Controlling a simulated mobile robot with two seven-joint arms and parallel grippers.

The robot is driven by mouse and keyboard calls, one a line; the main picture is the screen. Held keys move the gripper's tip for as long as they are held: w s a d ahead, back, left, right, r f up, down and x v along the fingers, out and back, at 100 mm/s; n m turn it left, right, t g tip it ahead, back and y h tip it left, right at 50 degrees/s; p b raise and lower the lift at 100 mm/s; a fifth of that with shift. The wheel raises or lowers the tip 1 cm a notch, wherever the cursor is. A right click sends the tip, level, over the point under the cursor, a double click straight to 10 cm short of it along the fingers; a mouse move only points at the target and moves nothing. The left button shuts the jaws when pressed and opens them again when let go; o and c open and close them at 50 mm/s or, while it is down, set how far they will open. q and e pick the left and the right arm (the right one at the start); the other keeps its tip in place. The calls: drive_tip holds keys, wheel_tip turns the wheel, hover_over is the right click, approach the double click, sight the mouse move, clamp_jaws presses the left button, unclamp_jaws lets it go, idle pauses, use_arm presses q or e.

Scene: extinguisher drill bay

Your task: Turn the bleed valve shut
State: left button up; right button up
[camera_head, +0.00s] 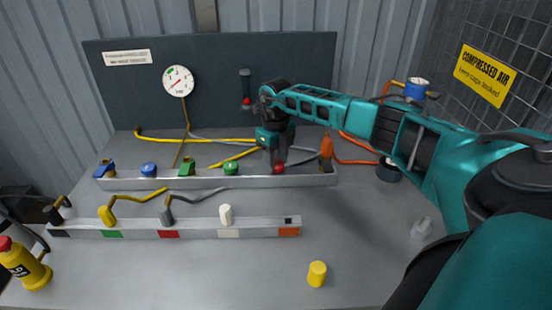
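A silver rear manifold (205,183) carries a row of valves. From the left stand a blue lever valve (104,168), a blue round knob (148,169), a green lever valve (187,166), a green round knob (231,168), a red knob (279,169) and an orange upright handle (326,150). No readable label tells which one is the bleed valve. My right gripper (277,160) points down at the red knob, its fingertips right at it. The fingers are small and dark there, so I cannot tell their opening or grip. My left gripper is not in view.
A front rail (190,234) has colour patches and several plugs on hoses. A white gauge (178,81) hangs on the dark back panel (130,90). A yellow extinguisher (28,268) stands at left, a yellow cylinder (317,273) in front. A mesh cage (510,60) is at right.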

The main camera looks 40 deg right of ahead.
sight(276, 163)
drive_tip(key=o, duration=0.5)
wheel_tip(276, 163, up, 13)
idle(0.4)
idle(0.5)
